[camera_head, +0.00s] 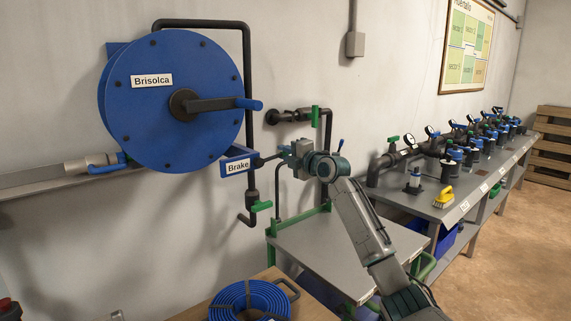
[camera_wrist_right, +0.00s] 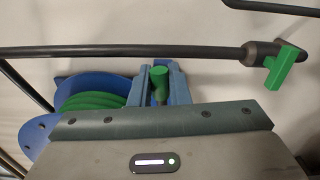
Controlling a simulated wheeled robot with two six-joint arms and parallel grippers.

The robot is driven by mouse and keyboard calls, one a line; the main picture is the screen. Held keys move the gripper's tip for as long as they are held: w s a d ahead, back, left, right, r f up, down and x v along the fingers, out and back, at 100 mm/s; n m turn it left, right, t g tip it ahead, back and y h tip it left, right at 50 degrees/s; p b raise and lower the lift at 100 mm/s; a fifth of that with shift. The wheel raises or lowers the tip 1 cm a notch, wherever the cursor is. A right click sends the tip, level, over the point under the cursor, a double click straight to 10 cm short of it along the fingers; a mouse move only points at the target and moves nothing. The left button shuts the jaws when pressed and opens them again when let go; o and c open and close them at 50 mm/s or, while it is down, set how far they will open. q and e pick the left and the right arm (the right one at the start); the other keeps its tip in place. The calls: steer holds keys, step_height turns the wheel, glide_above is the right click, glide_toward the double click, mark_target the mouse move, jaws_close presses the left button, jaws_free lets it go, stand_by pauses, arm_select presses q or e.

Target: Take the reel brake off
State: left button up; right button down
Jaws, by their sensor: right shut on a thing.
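The blue hose reel (camera_head: 168,95), labelled Brisolca, is fixed to the wall at the left, with a dark crank that has a blue grip. Its blue brake bracket (camera_head: 236,162), labelled Brake, sits at the lower right of the drum. A short dark brake lever (camera_head: 266,158) sticks out of it to the right. My right gripper (camera_head: 286,154) is shut on the lever's outer end, which the jaws hide. In the right wrist view the reel (camera_wrist_right: 85,90) shows green hose, and a green-ended part (camera_wrist_right: 160,84) stands between two blue plates. My left gripper is not in view.
A dark pipe with a green valve handle (camera_head: 261,206) runs down the wall close by the bracket. A grey green-framed table (camera_head: 345,250) stands below my right arm. A coiled blue hose (camera_head: 250,301) lies at the front. A workbench with valves (camera_head: 440,205) extends right.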

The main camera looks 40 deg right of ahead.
steer(key=shift+a+r+n, duration=0.1)
steer(key=shift+r+n, duration=0.55)
steer(key=shift+n, duration=0.05)
steer(key=shift+a+r+n, duration=0.2)
steer(key=shift+r+n, duration=0.35)
steer(key=shift+n, duration=0.15)
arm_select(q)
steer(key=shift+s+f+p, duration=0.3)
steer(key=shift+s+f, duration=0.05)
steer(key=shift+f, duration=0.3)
arm_select(e)
steer(key=shift+r+n, duration=0.2)
steer(key=shift+n, duration=0.1)
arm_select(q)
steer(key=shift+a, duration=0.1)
arm_select(e)
steer(key=shift+r, duration=0.2)
steer(key=c, duration=1.5)
jaws_free()
steer(key=shift+c, duration=0.2)
steer(key=shift+o, duration=0.7)
steer(key=shift+a, duration=0.15)
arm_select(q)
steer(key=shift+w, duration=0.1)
arm_select(e)
steer(key=shift+f, duration=0.15)
